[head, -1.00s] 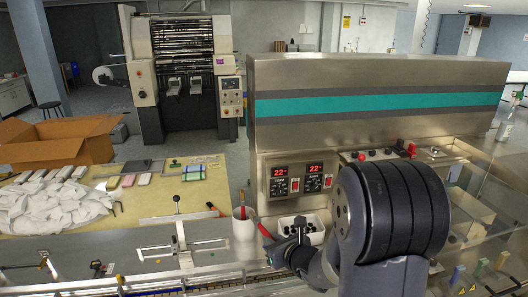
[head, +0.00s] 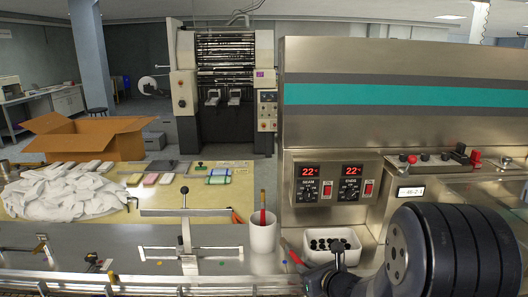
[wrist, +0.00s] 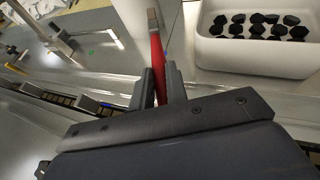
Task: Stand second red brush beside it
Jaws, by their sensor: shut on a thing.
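A white cup (head: 262,238) stands on the machine's metal top, left of the white bin. One red brush (head: 263,215) stands upright in the cup, its lower part hidden by the wall. My gripper (wrist: 155,85) is shut on a second red brush (wrist: 155,60), whose far end points up and away in the wrist view. In the head view this held brush (head: 293,254) slants just right of the cup and outside it, and the gripper is mostly at the bottom edge.
A white bin (head: 333,258) of black knobs sits close right of the cup. A metal slide fixture (head: 186,232) stands to its left. The steel control housing (head: 330,226) rises behind the bin. White cloth (head: 65,193) lies farther left.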

